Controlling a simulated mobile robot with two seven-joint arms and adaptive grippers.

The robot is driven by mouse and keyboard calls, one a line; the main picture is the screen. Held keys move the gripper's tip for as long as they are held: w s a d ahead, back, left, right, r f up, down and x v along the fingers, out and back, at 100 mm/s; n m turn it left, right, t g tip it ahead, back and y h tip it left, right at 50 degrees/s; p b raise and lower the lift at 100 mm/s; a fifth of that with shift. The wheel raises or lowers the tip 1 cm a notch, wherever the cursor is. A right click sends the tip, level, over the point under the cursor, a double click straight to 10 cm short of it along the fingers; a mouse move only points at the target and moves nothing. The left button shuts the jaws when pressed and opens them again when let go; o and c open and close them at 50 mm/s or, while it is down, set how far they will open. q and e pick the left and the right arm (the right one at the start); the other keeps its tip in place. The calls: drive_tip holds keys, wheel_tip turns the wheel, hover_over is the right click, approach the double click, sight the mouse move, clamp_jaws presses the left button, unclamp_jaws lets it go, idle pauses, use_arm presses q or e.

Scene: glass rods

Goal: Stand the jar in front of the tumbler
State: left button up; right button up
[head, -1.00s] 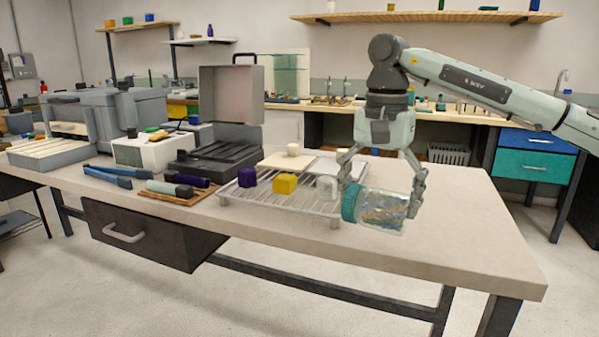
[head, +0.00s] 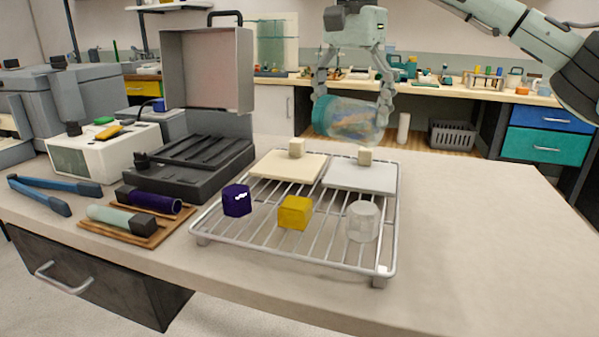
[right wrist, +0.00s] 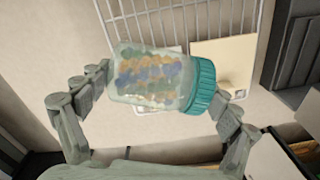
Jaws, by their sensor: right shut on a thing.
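The jar (head: 350,121) is clear, with a teal lid and colourful contents. My right gripper (head: 352,102) is shut on it, one finger at the lid end and one at the base. The jar lies on its side in the air, above the back of the wire rack. It also shows sideways in the right wrist view (right wrist: 148,78), lid to the right. The tumbler (head: 363,222), a small clear glass, stands on the front right of the rack. My left gripper is not in view.
The table (head: 480,235) right of the rack is clear.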

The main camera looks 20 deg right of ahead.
drive_tip(key=a+f, duration=0.1)
drive_tip(key=a, duration=0.2)
drive_tip(key=a+f, duration=0.2)
drive_tip(key=a, duration=0.1)
drive_tip(key=w+a+f, duration=0.1)
drive_tip(key=a+f, duration=0.1)
drive_tip(key=shift+a+f, duration=0.15)
drive_tip(key=shift+a, duration=0.25)
wheel_tip(320, 180, down, 4)
drive_tip(key=shift+r+p, duration=0.15)
drive_tip(key=shift+p, duration=0.2)
drive_tip(key=shift+f, duration=0.5)
drive_tip(key=o, duration=1.2)
drive_tip(key=shift+f, duration=0.1)
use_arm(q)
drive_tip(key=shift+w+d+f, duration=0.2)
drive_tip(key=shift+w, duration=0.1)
use_arm(e)
drive_tip(key=shift+w, duration=0.1)
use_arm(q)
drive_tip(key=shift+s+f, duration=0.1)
